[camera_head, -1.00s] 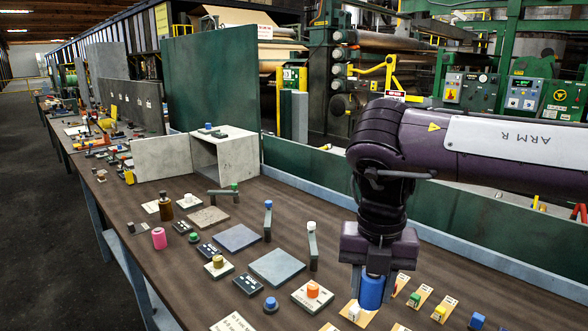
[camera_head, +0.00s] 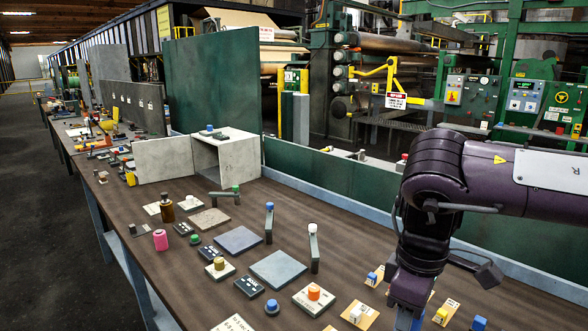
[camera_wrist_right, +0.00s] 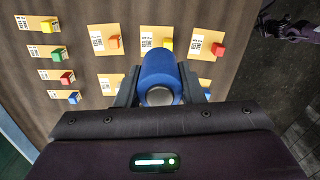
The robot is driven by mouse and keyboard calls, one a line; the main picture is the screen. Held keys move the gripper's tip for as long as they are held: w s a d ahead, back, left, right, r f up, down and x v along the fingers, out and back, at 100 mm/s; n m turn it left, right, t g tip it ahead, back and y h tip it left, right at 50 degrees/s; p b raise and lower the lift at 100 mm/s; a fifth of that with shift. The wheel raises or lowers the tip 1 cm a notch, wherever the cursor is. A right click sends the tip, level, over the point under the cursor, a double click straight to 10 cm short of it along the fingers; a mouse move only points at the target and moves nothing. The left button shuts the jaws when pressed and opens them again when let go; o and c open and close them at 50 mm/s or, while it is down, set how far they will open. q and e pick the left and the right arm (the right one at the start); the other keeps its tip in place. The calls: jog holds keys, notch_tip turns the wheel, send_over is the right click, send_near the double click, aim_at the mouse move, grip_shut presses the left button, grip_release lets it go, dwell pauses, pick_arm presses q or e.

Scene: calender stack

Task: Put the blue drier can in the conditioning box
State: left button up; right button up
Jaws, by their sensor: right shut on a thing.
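My right gripper (camera_wrist_right: 157,90) is shut on the blue drier can (camera_wrist_right: 160,70), a smooth blue cylinder with a pale round end, which sits between the two fingers in the right wrist view. In the head view my right gripper (camera_head: 407,305) is at the lower right, and the can is mostly hidden at the bottom edge. A grey open-fronted box (camera_head: 240,152), likely the conditioning box, stands at the back of the table, far to the left of the gripper. A grey panel (camera_head: 163,159) stands at its left. My left gripper is not in view.
Cards with small coloured blocks (camera_wrist_right: 110,43) lie below the gripper. Two grey flat plates (camera_head: 278,269), two leaning posts (camera_head: 313,245) and several knobbed blocks stand between gripper and box. A low green wall (camera_head: 340,180) runs along the back edge.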

jog(key=m, duration=0.2)
jog(key=d+m, duration=0.1)
jog(key=m, duration=0.1)
jog(key=s+f+m, duration=0.1)
jog(key=m, duration=0.2)
jog(key=shift+s+d, duration=0.1)
jog(key=shift+d, duration=0.05)
dwell(0.6)
